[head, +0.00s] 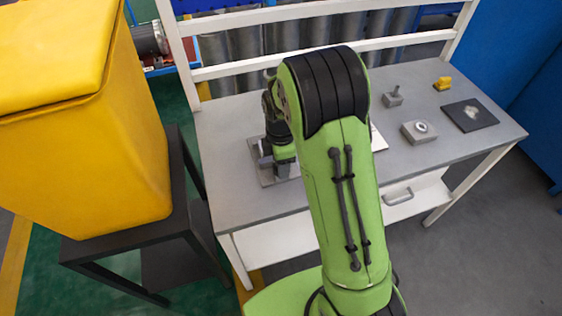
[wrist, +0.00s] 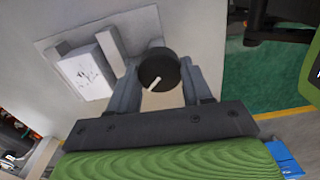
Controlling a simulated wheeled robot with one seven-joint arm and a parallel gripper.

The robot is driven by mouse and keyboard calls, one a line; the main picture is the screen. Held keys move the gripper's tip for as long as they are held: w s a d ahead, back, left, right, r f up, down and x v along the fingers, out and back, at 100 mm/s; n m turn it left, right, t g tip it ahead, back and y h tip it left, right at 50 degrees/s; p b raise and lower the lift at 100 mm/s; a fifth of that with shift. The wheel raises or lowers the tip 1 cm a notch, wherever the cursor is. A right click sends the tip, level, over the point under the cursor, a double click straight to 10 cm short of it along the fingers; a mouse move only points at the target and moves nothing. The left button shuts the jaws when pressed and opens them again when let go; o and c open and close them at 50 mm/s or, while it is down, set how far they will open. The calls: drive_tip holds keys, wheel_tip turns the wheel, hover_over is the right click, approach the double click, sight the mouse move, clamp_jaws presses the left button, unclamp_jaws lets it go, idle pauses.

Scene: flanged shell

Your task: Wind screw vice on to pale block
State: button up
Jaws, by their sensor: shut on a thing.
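The screw vice shows in the wrist view as a grey base plate (wrist: 60,35), a grey jaw (wrist: 111,48) and a round black knob (wrist: 158,66) with a white pointer mark. The pale block (wrist: 86,76) sits on the plate to the left of that jaw; I cannot tell whether the jaw touches it. My gripper (wrist: 157,74) is shut on the knob, one finger on each side. In the head view my gripper (head: 268,160) is low over the vice plate (head: 264,179) at the left of the bench; my arm hides the block there.
The grey bench (head: 225,125) also bears a grey block with a round ring (head: 419,131), a small grey part with a peg (head: 393,97), a yellow piece (head: 442,84) and a dark pad (head: 470,116) at right. A yellow bin (head: 85,130) stands left. A white rail (head: 320,60) runs behind.

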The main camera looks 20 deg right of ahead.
drive_tip(key=m, duration=0.5)
drive_tip(key=shift+w+m, duration=0.1)
drive_tip(key=shift+m, duration=0.2)
drive_tip(key=m, duration=0.5)
drive_tip(key=shift+r+m, duration=0.1)
drive_tip(key=shift+m, duration=0.2)
drive_tip(key=m, duration=1.1)
drive_tip(key=shift+w+d, duration=0.1)
drive_tip(key=shift+m, duration=0.3)
drive_tip(key=o, duration=1)
drive_tip(key=shift+o, duration=0.2)
